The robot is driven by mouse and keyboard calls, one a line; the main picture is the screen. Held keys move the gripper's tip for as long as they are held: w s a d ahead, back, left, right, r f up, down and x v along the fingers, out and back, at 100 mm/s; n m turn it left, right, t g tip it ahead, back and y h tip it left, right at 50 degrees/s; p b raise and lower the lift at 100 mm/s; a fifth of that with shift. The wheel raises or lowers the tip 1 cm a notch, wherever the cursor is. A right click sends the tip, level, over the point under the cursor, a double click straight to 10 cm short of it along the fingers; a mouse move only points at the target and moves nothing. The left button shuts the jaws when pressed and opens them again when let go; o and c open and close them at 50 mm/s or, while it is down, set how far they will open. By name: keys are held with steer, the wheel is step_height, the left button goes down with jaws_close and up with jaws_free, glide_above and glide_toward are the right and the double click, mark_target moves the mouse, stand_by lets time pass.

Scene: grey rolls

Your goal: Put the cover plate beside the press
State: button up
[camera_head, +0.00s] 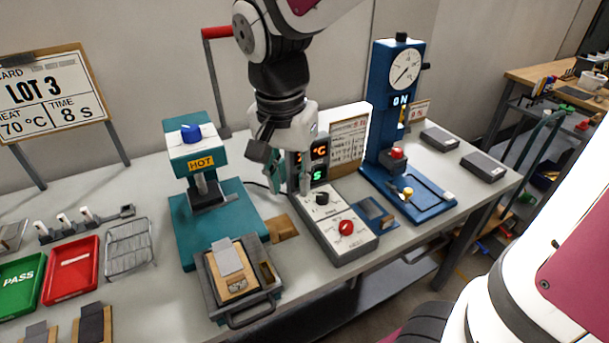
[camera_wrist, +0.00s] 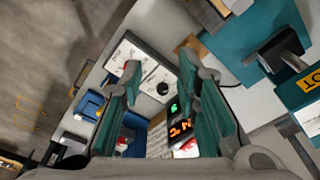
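The teal press (camera_head: 203,163), marked HOT and topped by a blue knob, stands left of centre. It also shows at the right of the wrist view (camera_wrist: 305,88). A dark tray (camera_head: 215,285) with a handle lies in front of it. A small light-grey plate (camera_head: 227,256) lies on a tan board (camera_head: 240,282) in that tray; I cannot tell if it is the cover plate. My gripper (camera_head: 288,182) hangs right of the press, above the back of the control box (camera_head: 333,228). In the wrist view, my gripper's fingers (camera_wrist: 160,64) are apart with nothing between them.
A blue gauge stand (camera_head: 384,120) is right of the control box, with a small blue-grey fixture (camera_head: 374,216) between them. Green (camera_head: 20,285) and red (camera_head: 72,272) trays and a wire rack (camera_head: 129,245) sit left. Two dark blocks (camera_head: 440,138) (camera_head: 483,166) lie far right.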

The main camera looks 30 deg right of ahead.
steer(key=s+d+r+n+t+y, duration=0.1)
steer(key=s+r+n+t, duration=0.2)
steer(key=s+n, duration=0.7)
steer(key=s+r, duration=0.1)
steer(key=s, duration=0.3)
steer(key=shift+d, duration=0.1)
steer(key=shift+r+p, duration=0.65)
steer(key=shift+r, duration=0.2)
